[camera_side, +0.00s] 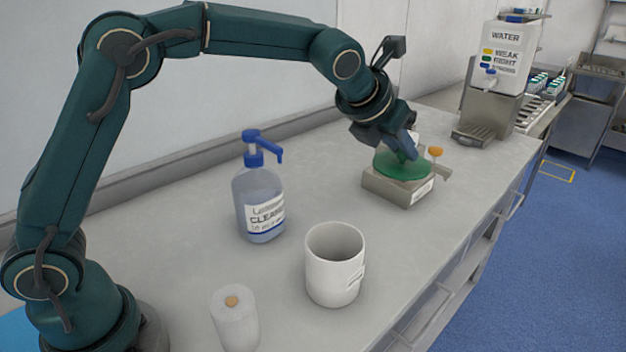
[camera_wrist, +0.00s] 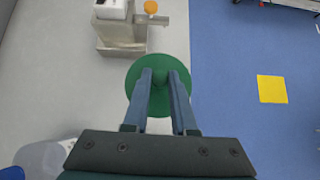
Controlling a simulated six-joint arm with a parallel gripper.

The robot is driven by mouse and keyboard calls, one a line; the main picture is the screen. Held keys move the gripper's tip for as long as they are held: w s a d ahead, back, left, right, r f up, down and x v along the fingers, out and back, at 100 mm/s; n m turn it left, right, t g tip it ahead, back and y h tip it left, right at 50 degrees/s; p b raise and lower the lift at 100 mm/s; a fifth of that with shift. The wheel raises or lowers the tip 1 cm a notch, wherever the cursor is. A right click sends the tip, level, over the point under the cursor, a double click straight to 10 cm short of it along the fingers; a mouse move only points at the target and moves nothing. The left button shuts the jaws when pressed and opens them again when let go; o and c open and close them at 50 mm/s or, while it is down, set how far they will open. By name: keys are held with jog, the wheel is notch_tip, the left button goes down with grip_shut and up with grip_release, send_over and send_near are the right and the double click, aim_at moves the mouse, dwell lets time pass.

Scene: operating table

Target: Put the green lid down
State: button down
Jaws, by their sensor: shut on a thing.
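The green lid (camera_side: 397,170) is a flat, round disc. My gripper (camera_side: 408,153) is shut on it from above, with the fingers pointing down. In the side view the lid overlaps the top of a grey metal box (camera_side: 398,194) with a white label; I cannot tell whether they touch. In the wrist view the lid (camera_wrist: 159,62) sits between and under my fingertips (camera_wrist: 160,76), over the line where the counter meets the blue floor. The metal part with an orange knob (camera_wrist: 150,7) lies ahead of it and to the left.
A cleaner bottle (camera_side: 260,205) with a blue pump, an open white mug (camera_side: 335,268) and a white roll (camera_side: 235,318) stand on the counter (camera_side: 310,185). A water dispenser (camera_side: 495,65) stands at the far end. The counter's edge drops to blue floor on the right.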

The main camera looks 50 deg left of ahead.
jog(key=w+f, duration=0.1)
jog(key=f, duration=0.3)
jog(key=w+f, duration=0.2)
jog(key=f, duration=0.3)
jog(key=w+f, duration=0.2)
jog(key=f, duration=0.2)
jog(key=shift+w+a+f, duration=0.1)
jog(key=shift+a+f, duration=0.15)
jog(key=shift+a, duration=0.05)
jog(key=shift+f, duration=2.1)
jog(key=c, duration=0.7)
grip_release()
jog(key=shift+f, duration=0.1)
